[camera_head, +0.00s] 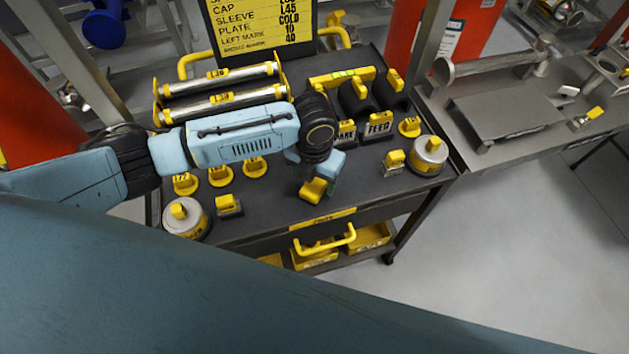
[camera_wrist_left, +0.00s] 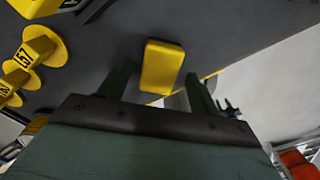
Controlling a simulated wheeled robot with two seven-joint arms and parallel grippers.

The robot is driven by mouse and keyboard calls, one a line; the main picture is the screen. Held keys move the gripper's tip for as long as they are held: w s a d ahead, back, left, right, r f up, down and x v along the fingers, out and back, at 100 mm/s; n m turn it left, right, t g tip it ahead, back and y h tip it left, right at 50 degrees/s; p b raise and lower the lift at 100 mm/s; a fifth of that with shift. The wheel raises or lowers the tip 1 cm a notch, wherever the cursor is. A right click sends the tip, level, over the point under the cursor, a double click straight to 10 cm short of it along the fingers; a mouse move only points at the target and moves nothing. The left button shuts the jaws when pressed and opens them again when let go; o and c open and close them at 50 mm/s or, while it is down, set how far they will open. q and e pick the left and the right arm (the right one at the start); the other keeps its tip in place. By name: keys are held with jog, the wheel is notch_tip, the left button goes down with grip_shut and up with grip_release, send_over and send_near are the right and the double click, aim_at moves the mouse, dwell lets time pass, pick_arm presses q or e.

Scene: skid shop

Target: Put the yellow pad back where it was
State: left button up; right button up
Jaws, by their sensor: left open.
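In the left wrist view the pad (camera_wrist_left: 162,65) shows between and just beyond the two open dark green fingers (camera_wrist_left: 157,78). I cannot tell whether a finger touches it. My right gripper is not in view.
Yellow round-based pieces (camera_head: 220,175) stand left of the gripper. Silver-and-yellow cylinders (camera_head: 186,219) (camera_head: 428,157) stand at both front corners. Labelled black blocks (camera_head: 378,127) stand to the right, silver rollers (camera_head: 220,100) behind. A yellow drawer handle (camera_head: 323,246) lies below the front edge.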

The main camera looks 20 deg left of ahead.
aim_at(315, 184)
pick_arm(q)
notch_tip(315, 184, up, 10)
jog(key=p, duration=0.1)
